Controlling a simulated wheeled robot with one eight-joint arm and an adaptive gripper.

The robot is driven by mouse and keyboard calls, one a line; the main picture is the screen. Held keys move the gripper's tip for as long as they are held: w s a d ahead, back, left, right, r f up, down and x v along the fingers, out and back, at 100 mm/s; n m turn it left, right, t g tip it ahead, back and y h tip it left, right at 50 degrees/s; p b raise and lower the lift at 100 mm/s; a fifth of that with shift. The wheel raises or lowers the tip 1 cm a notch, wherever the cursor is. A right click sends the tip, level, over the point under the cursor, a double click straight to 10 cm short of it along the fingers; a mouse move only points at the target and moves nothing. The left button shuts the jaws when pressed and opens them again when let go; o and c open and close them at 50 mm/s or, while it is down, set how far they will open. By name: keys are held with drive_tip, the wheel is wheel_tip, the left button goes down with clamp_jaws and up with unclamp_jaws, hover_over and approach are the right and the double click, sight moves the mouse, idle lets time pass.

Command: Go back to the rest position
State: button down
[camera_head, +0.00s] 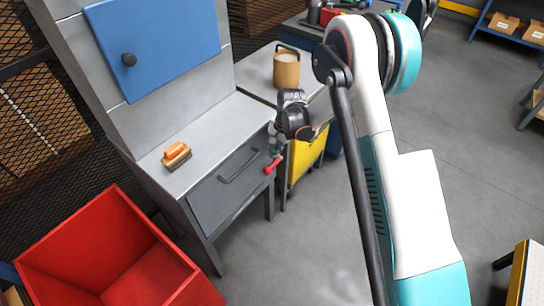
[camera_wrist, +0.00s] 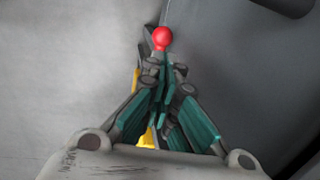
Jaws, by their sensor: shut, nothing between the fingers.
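My gripper (camera_head: 275,150) is in front of the right end of the grey workbench, with its fingers pointing down. In the wrist view my gripper (camera_wrist: 163,75) has its teal-padded fingers closed together with nothing seen between them. A red knob (camera_head: 272,165) shows just below the fingertips, by the right end of the drawer front. In the wrist view the red knob (camera_wrist: 162,38) is just beyond the fingertips; I cannot tell whether they touch it.
The grey workbench (camera_head: 215,135) has a drawer and a blue panel (camera_head: 155,45) above. An orange-and-brown brush-like block (camera_head: 177,156) lies on top. A tan canister (camera_head: 286,70) stands on the bench behind. A red bin (camera_head: 100,235) is at lower left. Open floor lies right.

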drive_tip(key=s+d+r+n+t+p, duration=0.1)
drive_tip(key=s+d+r, duration=0.25)
drive_tip(key=r, duration=0.65)
drive_tip(key=s+d+r+n+t, duration=0.1)
drive_tip(key=s+d+r, duration=0.25)
drive_tip(key=r, duration=0.65)
drive_tip(key=s+d+r+n+t+p, duration=0.1)
drive_tip(key=s+d+r, duration=0.25)
drive_tip(key=r, duration=0.65)
drive_tip(key=s+d+r+n+t+h, duration=0.1)
drive_tip(key=s+d+r+n+t, duration=0.1)
drive_tip(key=s, duration=0.9)
drive_tip(key=s+d+r+n+t+h, duration=0.1)
drive_tip(key=s+d+r, duration=0.3)
drive_tip(key=s, duration=0.7)
drive_tip(key=shift+d+n+t, duration=0.4)
drive_tip(key=shift+d+n, duration=0.4)
drive_tip(key=shift+d, duration=0.4)
